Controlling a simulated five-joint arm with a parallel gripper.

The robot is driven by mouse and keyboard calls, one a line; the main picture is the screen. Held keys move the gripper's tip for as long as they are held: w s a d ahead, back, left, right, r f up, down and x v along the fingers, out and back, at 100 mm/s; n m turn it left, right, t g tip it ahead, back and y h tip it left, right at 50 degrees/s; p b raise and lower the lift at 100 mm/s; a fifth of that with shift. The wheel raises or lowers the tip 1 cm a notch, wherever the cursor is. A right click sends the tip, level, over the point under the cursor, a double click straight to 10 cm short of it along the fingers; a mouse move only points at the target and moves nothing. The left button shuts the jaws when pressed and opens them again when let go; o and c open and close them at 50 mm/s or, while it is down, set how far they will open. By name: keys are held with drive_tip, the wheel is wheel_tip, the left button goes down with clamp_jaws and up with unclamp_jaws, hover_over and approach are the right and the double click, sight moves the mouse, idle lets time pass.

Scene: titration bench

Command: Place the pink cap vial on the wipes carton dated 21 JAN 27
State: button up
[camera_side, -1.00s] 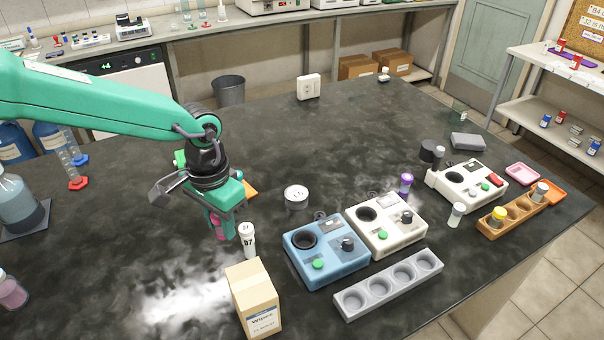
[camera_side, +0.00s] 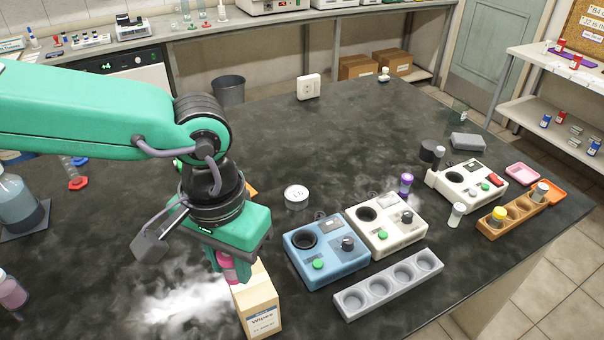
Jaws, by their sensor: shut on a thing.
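My gripper (camera_side: 235,262) is shut on the pink cap vial (camera_side: 228,268), which shows as a pink patch below the green jaw body. Most of the vial is hidden by the gripper. The wipes carton (camera_side: 258,308) is a tan upright box at the front edge of the view, with a white and blue label; its date is too small to read surely. The gripper and vial are at the carton's upper left and overlap its top in the picture. I cannot tell whether the vial touches the carton.
A blue device (camera_side: 325,255) and a white device (camera_side: 388,225) stand right of the carton, with a grey rack (camera_side: 390,285) in front. A round white-topped pot (camera_side: 296,196) stands behind.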

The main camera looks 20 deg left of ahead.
drive_tip(key=s+d+r+n, duration=0.15)
drive_tip(key=s+r, duration=0.25)
drive_tip(key=s, duration=0.4)
hover_over(250, 282)
wheel_tip(250, 282, down, 7)
drive_tip(key=shift+r, duration=0.1)
drive_tip(key=shift+f, duration=2)
drive_tip(key=shift+f, duration=0.15)
drive_tip(key=o, duration=1)
wheel_tip(250, 282, up, 12)
drive_tip(key=shift+r, duration=0.2)
